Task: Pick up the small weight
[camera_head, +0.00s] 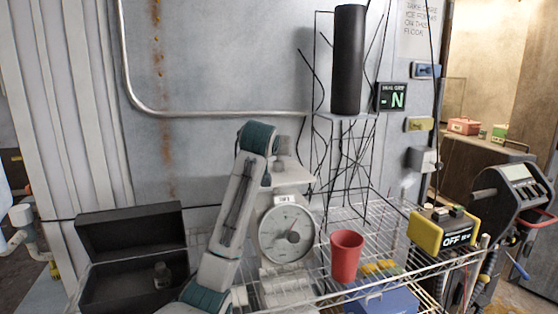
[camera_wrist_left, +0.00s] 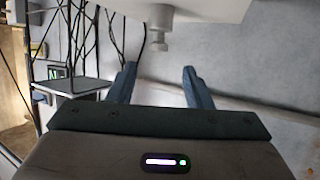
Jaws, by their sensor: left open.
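A small pale weight with a knob (camera_head: 282,145) stands on top of the white dial scale (camera_head: 287,232). In the left wrist view, which looks upside down, the weight (camera_wrist_left: 158,28) hangs from the white scale top at the upper edge. My left gripper (camera_wrist_left: 162,76) is open and empty, its two blue-grey fingers apart, with the weight ahead of them and not between them. In the head view my left arm rises in front of the scale's left side, and I cannot make out the fingers there. My right gripper is not in view.
An open black box (camera_head: 130,284) with a small grey knobbed object (camera_head: 162,275) stands left. A red cup (camera_head: 346,256) is right of the scale on the wire shelf. A wire stand (camera_head: 345,117) holds a tall black cylinder (camera_head: 348,60). A yellow-black device (camera_head: 443,232) sits farther right.

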